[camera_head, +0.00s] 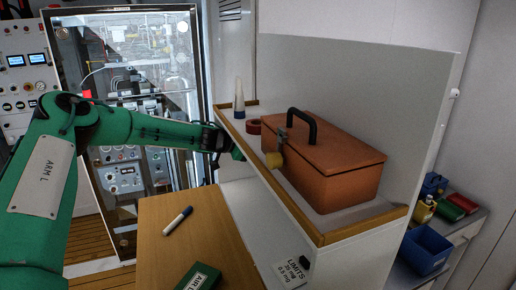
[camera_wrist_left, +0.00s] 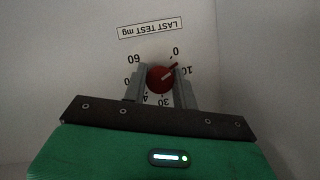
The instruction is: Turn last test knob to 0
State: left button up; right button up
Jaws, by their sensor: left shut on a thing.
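The pointer aims up and right, between 0 and 10. My left gripper (camera_wrist_left: 161,78) is shut on the knob, one finger on each side, partly covering the numbers. My right gripper is not in view.
A wood-edged shelf (camera_head: 290,205) beside the left gripper holds an orange toolbox (camera_head: 335,165), a red tape roll (camera_head: 254,126) and a pale bottle (camera_head: 239,98). A wooden tabletop (camera_head: 205,235) below bears a marker (camera_head: 178,220). A glass door (camera_head: 130,60) stands behind the arm.

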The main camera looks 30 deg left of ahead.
pick_arm(q)
jog(key=shift+a+n+g+h, duration=0.1)
jog(key=shift+n+g+h, duration=0.5)
jog(key=shift+n, duration=0.7)
jog(key=o, duration=1)
jog(key=shift+w, duration=0.1)
jog(key=b+v, duration=0.3)
jog(key=v, duration=1)
jog(key=shift+s+a+r, duration=0.2)
jog(key=shift+s+a, duration=0.05)
jog(key=shift+a, duration=0.1)
